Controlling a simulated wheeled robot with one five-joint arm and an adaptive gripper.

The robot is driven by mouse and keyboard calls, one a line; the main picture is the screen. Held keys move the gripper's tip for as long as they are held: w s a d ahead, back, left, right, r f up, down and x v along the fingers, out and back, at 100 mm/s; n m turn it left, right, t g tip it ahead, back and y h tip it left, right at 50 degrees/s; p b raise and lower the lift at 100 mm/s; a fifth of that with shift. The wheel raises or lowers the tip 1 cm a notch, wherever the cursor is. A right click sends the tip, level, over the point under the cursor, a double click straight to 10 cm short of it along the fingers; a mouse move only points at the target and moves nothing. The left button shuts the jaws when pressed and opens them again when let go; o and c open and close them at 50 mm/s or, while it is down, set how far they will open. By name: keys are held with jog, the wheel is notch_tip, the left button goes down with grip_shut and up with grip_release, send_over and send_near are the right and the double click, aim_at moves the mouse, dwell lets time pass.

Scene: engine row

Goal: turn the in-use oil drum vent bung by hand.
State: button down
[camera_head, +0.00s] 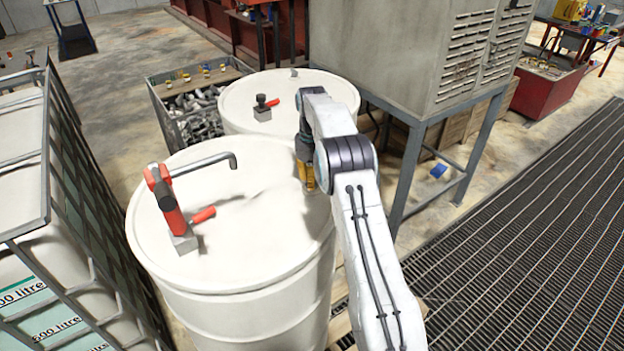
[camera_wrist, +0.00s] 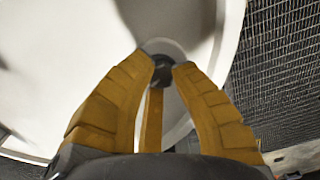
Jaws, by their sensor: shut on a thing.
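The in-use oil drum (camera_head: 270,270) is white and stands in front. A red hand pump (camera_head: 168,210) with a bent grey spout is fitted on its lid. My gripper (camera_head: 308,185) points down at the right side of this lid, near the rim. In the wrist view the yellow fingers (camera_wrist: 160,66) are closed in around a small dark vent bung (camera_wrist: 162,74) on a round pale boss. In the head view the bung is hidden by the fingers and arm.
A second white drum (camera_head: 325,88) with a small red-handled tap (camera_head: 264,107) stands just behind. A caged tank (camera_head: 25,240) is close on the left. A grey cabinet (camera_head: 390,50) on legs stands behind right. Dark floor grating (camera_head: 530,230) lies open at right.

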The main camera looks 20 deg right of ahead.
jog(key=c, duration=1.4)
grip_release()
jog(key=shift+w+r, duration=0.15)
jog(key=shift+r, duration=0.1)
jog(key=o, duration=0.4)
jog(key=shift+f, duration=0.15)
jog(key=shift+r, duration=3.7)
